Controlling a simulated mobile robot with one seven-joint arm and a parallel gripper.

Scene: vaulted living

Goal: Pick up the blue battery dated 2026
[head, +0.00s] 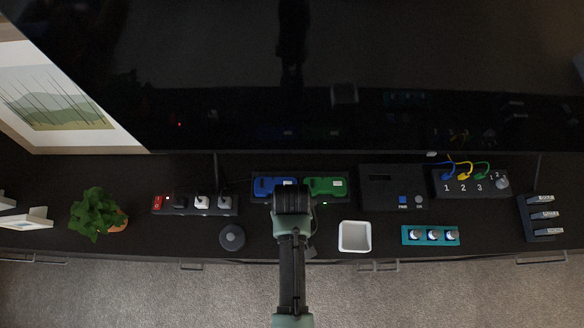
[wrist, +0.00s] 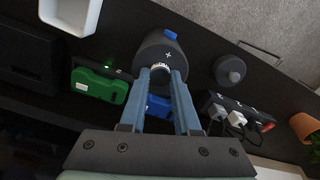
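A blue battery (head: 270,186) sits left of a green battery (head: 325,186) in a dark dock at the back of the black cabinet top. Both carry pale labels, too small to read. In the wrist view the blue battery (wrist: 158,106) shows in the gap between my fingers, partly hidden, and the green battery (wrist: 100,85) is to its left. My gripper (wrist: 161,76) has its two fingers apart. A dark round object (wrist: 160,48) with a plus mark shows beyond the fingertips; I cannot tell whether they touch it. In the head view my arm hides part of the dock.
A white tray (head: 355,237) stands right of my arm, and a dark round puck (head: 232,237) left. A power strip (head: 195,204) with plugs, a plant (head: 97,212), a dark box (head: 392,188), a cable panel (head: 472,182) and a teal strip (head: 430,236) line the cabinet. A large screen (head: 350,70) rises behind.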

